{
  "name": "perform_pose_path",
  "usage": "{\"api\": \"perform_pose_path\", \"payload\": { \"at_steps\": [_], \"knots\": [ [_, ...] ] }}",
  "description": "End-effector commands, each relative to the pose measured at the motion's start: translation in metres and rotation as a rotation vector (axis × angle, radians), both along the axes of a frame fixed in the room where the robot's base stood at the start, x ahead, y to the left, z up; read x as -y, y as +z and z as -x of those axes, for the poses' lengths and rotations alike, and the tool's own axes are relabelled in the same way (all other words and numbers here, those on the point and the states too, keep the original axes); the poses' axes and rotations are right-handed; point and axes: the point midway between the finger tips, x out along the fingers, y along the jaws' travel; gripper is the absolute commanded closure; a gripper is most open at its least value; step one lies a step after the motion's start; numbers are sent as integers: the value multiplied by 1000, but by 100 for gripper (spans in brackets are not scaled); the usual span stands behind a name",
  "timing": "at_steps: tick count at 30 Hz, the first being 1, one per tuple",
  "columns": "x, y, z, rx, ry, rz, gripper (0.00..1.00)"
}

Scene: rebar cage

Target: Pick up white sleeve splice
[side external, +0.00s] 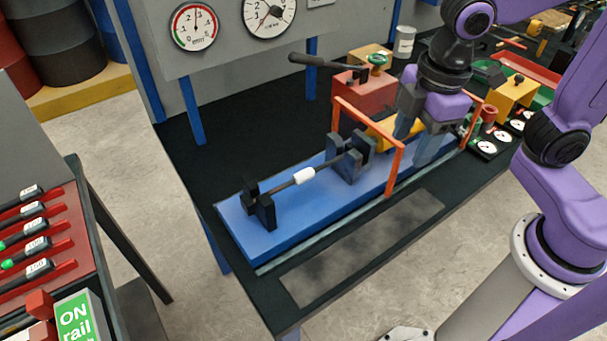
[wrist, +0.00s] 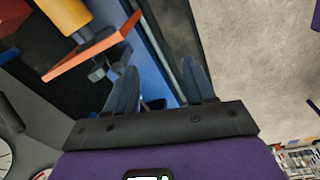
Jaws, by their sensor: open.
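The white sleeve splice (side external: 304,175) is a short white cylinder around the thin dark rebar (side external: 327,166). The rebar spans level between dark holder blocks (side external: 265,207) and (side external: 352,160) on the blue base (side external: 245,234). My gripper (side external: 411,150) is open and points down at the right part of the blue base, to the right of the sleeve and apart from it. In the wrist view my gripper (wrist: 160,66) has its fingers spread with nothing between them. I cannot make out the sleeve in the wrist view.
An orange frame (side external: 395,170) stands over the base between the sleeve and my gripper; its bar (wrist: 92,48) crosses the wrist view. A red block with a lever (side external: 370,90) stands behind. Gauges (side external: 487,147) are at the right. The dark front table edge is clear.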

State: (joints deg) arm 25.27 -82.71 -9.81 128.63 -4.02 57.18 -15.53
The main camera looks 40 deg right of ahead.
Motion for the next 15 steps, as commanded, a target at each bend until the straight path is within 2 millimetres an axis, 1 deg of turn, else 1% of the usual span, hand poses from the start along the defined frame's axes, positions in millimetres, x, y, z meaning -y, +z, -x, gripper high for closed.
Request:
{"api": "perform_pose_path", "payload": {
  "at_steps": [1,6,12,15],
  "knots": [
    [-12,4,-11,10,23,2,46],
    [-46,18,-43,43,101,18,46],
    [-82,33,-75,81,187,40,46],
    [-95,39,-87,95,220,51,46]
  ]
}}
